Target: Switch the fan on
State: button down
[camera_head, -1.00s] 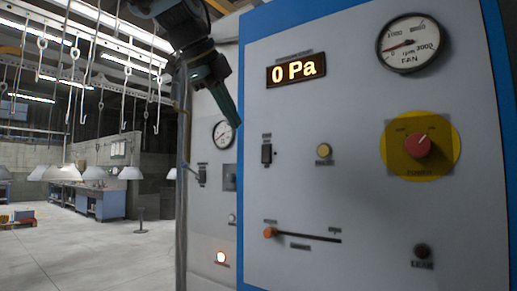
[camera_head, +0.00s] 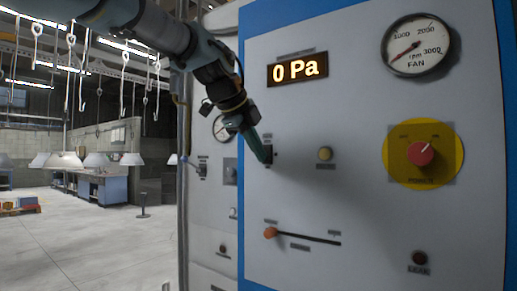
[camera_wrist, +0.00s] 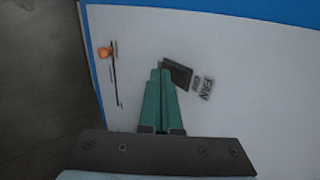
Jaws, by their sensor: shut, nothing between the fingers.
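The fan switch (camera_wrist: 181,73) is a dark rocker on the pale panel, with a FAN label (camera_wrist: 207,88) beside it in the wrist view. My gripper (camera_wrist: 160,74) is shut and empty, with its green fingertips right at the switch's edge. In the head view my gripper (camera_head: 265,159) reaches the panel at the switch (camera_head: 269,148) and partly hides it. I cannot tell whether it touches or which way the rocker is tipped. The fan gauge (camera_head: 416,45) has its needle at the low end.
The panel has a 0 Pa display (camera_head: 297,69), a yellow button (camera_head: 325,153), a red power knob (camera_head: 420,153) on a yellow disc, an orange-ended slider (camera_head: 271,233) and a dark leak lamp (camera_head: 419,257). Hooks (camera_head: 125,60) hang at left over open floor.

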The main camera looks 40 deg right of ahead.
jog(key=shift+d+f+b, duration=0.1)
jog(key=shift+f+b, duration=0.3)
jog(key=shift+b, duration=0.75)
jog(key=shift+r+p, duration=0.35)
jog(key=shift+r+p, duration=0.5)
jog(key=shift+r, duration=0.35)
